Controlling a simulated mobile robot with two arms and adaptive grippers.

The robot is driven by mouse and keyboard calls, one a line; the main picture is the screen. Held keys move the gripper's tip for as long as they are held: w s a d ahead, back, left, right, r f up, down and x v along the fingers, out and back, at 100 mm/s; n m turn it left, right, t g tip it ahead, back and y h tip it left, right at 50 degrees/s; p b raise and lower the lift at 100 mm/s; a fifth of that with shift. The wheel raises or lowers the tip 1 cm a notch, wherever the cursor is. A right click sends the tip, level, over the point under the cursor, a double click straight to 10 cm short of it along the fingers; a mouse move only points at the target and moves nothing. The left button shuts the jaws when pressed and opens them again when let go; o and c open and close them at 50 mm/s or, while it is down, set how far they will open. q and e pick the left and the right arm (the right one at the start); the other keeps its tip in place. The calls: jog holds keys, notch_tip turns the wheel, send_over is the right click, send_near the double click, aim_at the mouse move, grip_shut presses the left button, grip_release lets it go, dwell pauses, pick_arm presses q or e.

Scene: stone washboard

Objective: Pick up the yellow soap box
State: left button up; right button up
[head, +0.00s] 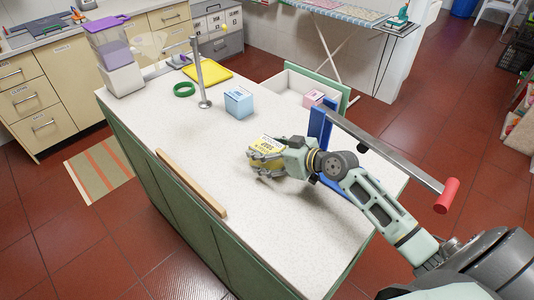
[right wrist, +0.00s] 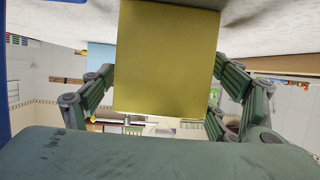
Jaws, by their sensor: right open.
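The yellow soap box (head: 268,142) stands on the white countertop (head: 205,140), with dark lettering on its label. In the right wrist view the yellow soap box (right wrist: 167,58) fills the middle as a plain yellow face. My right gripper (head: 262,158) reaches in from the right, low over the counter, and partly hides the box in the head view. Its fingers (right wrist: 165,75) are open, one on each side of the box. I cannot tell whether either finger touches it. My left gripper is not in view.
A light blue box (head: 239,102) stands behind the yellow one. Beyond it are a green ring (head: 184,89), a metal post (head: 200,75) and a yellow tray (head: 208,69). A wooden bar (head: 190,182) lies along the near left edge. A blue upright (head: 320,124) stands beside my right arm.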

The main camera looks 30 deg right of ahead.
jog(key=shift+w, duration=0.15)
jog(key=shift+c, duration=0.7)
jog(key=c, duration=1.3)
jog(key=shift+c, duration=0.3)
jog(key=shift+r, duration=0.1)
